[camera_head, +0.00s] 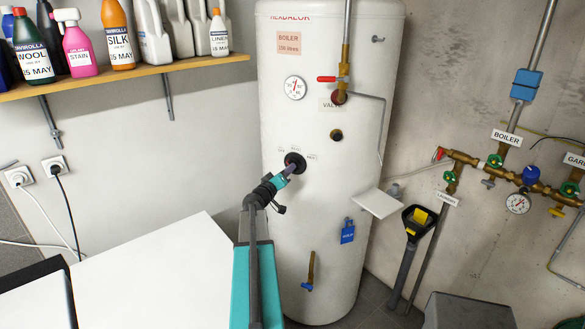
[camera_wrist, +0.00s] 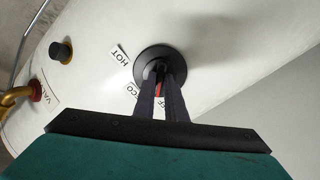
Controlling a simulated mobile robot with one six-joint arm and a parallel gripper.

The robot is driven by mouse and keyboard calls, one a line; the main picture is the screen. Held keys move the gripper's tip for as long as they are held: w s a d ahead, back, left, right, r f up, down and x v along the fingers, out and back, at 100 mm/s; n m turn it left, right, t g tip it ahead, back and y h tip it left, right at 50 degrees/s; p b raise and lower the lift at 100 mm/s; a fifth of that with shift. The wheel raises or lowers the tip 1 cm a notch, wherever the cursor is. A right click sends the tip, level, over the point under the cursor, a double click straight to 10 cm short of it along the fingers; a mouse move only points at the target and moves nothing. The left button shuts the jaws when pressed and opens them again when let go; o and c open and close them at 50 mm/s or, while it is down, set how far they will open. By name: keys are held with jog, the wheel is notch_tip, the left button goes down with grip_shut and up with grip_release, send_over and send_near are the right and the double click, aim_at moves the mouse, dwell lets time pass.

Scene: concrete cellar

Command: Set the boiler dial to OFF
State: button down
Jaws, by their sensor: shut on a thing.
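The boiler (camera_head: 330,230) is a tall white cylinder in the middle of the head view. Its dial (camera_head: 295,160) is a round black knob on the front, with small labels around it. In the wrist view the dial (camera_wrist: 163,62) sits between and beyond my fingertips. Labels HOT (camera_wrist: 119,55) and one starting CO (camera_wrist: 131,90) show beside it, and a partly hidden one ends in F (camera_wrist: 160,102). A red mark shows between the fingers. My gripper (camera_head: 287,171) reaches the dial and is shut on it; in the wrist view my gripper (camera_wrist: 161,75) hides the knob's grip.
A gauge (camera_head: 295,88) and a red-handled valve (camera_head: 340,80) sit above the dial. A small white shelf (camera_head: 377,203) juts out at the boiler's right. A bottle shelf (camera_head: 120,78) is at upper left. A white surface (camera_head: 150,275) lies at lower left.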

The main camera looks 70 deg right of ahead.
jog(key=shift+s+f+n, duration=0.2)
jog(key=shift+s+n, duration=0.05)
jog(key=shift+n, duration=1.35)
jog(key=c, duration=1.7)
grip_release()
jog(key=shift+r, duration=0.1)
jog(key=shift+w, duration=0.1)
jog(key=shift+a, duration=0.1)
jog(key=shift+w+a+r, duration=0.1)
jog(key=shift+w+a, duration=0.1)
jog(key=shift+a, duration=0.95)
jog(key=shift+w+a+f, duration=0.1)
jog(key=shift+w+a, duration=0.05)
jog(key=shift+a, duration=0.95)
jog(key=shift+w+a+r, duration=0.1)
jog(key=shift+w+a, duration=0.1)
jog(key=shift+a, duration=0.95)
